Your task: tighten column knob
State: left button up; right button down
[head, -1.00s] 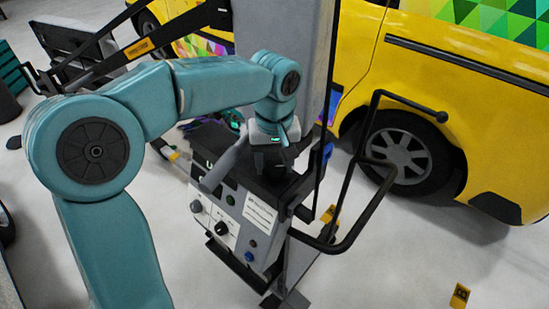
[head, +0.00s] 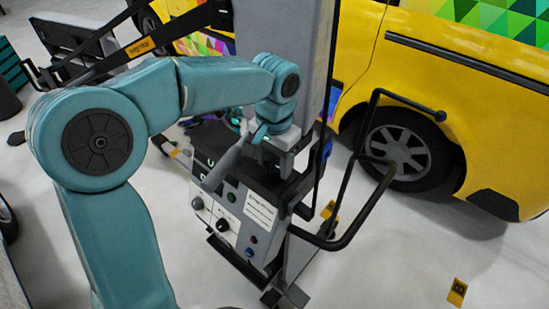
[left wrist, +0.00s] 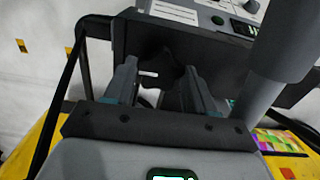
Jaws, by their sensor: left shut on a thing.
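The column knob (left wrist: 163,70) is dark and lobed, and shows between the two fingers in the left wrist view. My left gripper (left wrist: 160,88) is shut on it, with one finger on each side. In the head view my left gripper (head: 272,168) points down at the top of the grey control box, in front of the grey column (head: 283,40). The knob is hidden behind the gripper there. My right gripper is in neither view.
The control box (head: 232,212) has small knobs and a white label on its front. A grey lever (head: 222,168) stands close to the left of my gripper. A black bent handlebar (head: 372,205) is to the right. A yellow van (head: 440,75) stands behind.

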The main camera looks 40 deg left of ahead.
pick_arm(q)
jog(key=shift+w+r, duration=0.1)
jog(key=shift+r, duration=0.05)
dwell(0.4)
jog(key=o, duration=1)
jog(key=shift+o, duration=0.2)
